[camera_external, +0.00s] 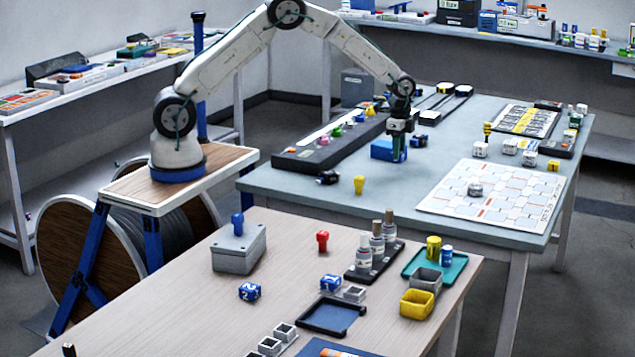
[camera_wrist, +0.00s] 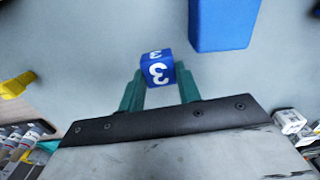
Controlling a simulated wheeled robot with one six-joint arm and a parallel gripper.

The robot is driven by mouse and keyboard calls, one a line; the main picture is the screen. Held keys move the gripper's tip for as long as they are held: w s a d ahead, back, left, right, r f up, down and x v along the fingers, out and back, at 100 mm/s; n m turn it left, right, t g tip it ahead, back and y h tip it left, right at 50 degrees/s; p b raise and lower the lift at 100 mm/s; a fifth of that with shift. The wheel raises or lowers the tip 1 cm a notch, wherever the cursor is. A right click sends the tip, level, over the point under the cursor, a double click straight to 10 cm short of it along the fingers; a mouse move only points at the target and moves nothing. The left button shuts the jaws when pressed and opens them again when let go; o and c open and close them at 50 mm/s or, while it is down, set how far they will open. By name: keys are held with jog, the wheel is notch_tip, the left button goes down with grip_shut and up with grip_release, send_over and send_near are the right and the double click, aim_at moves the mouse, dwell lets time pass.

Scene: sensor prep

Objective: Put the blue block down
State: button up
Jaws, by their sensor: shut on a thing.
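The blue block (camera_wrist: 154,67), marked with a white 3, is between the green fingertips of my gripper (camera_wrist: 160,82) in the wrist view. The gripper is shut on it, and the block juts past the fingertips. In the external view my gripper (camera_external: 398,146) points down over the grey-blue table (camera_external: 300,196), next to a larger blue box (camera_external: 384,150). I cannot make out the held block there, nor tell whether it touches the table.
The blue box also shows at upper right in the wrist view (camera_wrist: 222,22). A yellow peg piece (camera_external: 359,184) and a dark cube (camera_external: 327,177) stand nearby. A white patterned board (camera_external: 450,200) lies to the right. Bare tabletop lies between. Other blue number blocks (camera_external: 249,291) are on the near table.

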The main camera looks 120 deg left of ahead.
jog(key=shift+f, duration=1.35)
jog(key=shift+f, duration=0.1)
jog(key=o, duration=0.9)
jog(key=shift+o, duration=0.2)
notch_tip(320, 180, up, 12)
